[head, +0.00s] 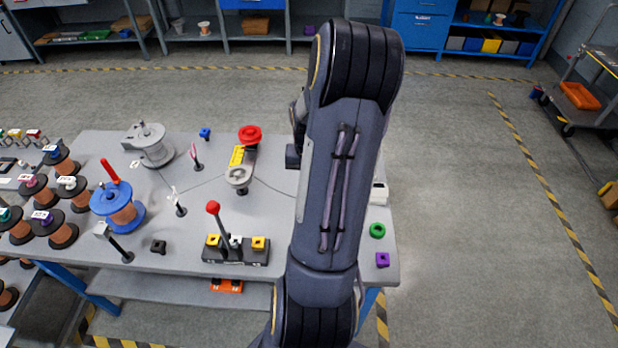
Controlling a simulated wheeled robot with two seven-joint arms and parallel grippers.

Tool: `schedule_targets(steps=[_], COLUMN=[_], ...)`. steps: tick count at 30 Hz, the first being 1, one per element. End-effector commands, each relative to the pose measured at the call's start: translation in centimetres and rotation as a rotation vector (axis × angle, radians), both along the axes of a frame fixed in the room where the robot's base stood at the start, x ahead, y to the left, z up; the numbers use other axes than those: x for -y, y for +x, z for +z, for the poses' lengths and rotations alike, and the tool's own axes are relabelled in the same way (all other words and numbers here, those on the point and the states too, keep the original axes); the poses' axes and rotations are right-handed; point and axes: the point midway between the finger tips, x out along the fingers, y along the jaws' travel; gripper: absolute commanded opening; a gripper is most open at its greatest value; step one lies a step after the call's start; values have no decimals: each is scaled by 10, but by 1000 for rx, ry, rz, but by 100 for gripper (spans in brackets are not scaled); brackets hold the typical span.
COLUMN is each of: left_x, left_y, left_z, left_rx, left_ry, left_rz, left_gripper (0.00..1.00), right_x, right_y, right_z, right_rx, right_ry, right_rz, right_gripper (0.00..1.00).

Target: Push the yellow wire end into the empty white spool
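One arm of mine, apparently the right, rises through the middle of the head view and covers the right part of the table. A dark part of its wrist or gripper (293,155) shows at the arm's left edge; its fingers and anything in them are hidden. My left gripper is out of view. A thin wire (205,184) runs across the table past a grey spool-like unit (153,148) and a pulley with a red knob (250,135), then behind my arm. I cannot make out a yellow wire end or an empty white spool.
Several copper-wound spools (66,190) crowd the left. A blue spool (119,209) with a red handle stands beside them. A black block with a red-knobbed lever (214,208) is at the front. A green ring (377,230) and purple block (382,260) lie right of my arm.

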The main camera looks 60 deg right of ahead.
Motion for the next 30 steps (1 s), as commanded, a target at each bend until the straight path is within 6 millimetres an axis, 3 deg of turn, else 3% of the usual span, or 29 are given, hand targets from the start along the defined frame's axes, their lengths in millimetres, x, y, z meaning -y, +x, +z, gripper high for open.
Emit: schedule_targets(steps=[8,9,15,30], left_x=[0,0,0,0], left_y=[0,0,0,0], left_z=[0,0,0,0], left_rx=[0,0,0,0], left_ry=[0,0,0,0], left_rz=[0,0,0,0], left_gripper=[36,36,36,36], right_x=[0,0,0,0], right_y=[0,0,0,0], right_z=[0,0,0,0], right_rx=[0,0,0,0], right_ry=[1,1,1,0], right_rz=[0,0,0,0], right_gripper=[0,15,39,42])
